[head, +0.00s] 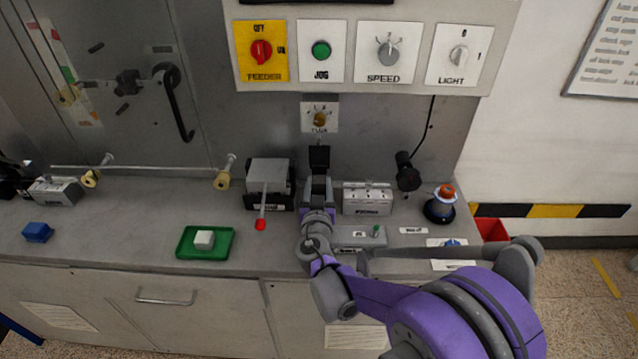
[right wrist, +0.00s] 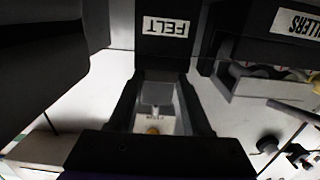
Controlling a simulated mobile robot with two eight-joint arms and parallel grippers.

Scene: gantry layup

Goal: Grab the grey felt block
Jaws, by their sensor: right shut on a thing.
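My right gripper (head: 318,172) reaches over the bench to the back, below the small dial plate. In the right wrist view its two dark fingers (right wrist: 163,82) stand on either side of a narrow grey piece, which I take as the grey felt block (right wrist: 165,77). It is shut on this piece. A black holder with a FELT label (right wrist: 165,28) is right at the fingertips. The block is mostly hidden by the gripper in the head view, and I cannot tell whether it is clear of the holder. My left gripper is not in view.
A grey box with a red-tipped lever (head: 268,170) stands close left of my gripper, and a grey rollers rack (head: 367,199) close right. A green tray (head: 186,252) holds a pale block (head: 204,239). A blue block (head: 37,232) lies far left. Control panel (head: 360,12) hangs above.

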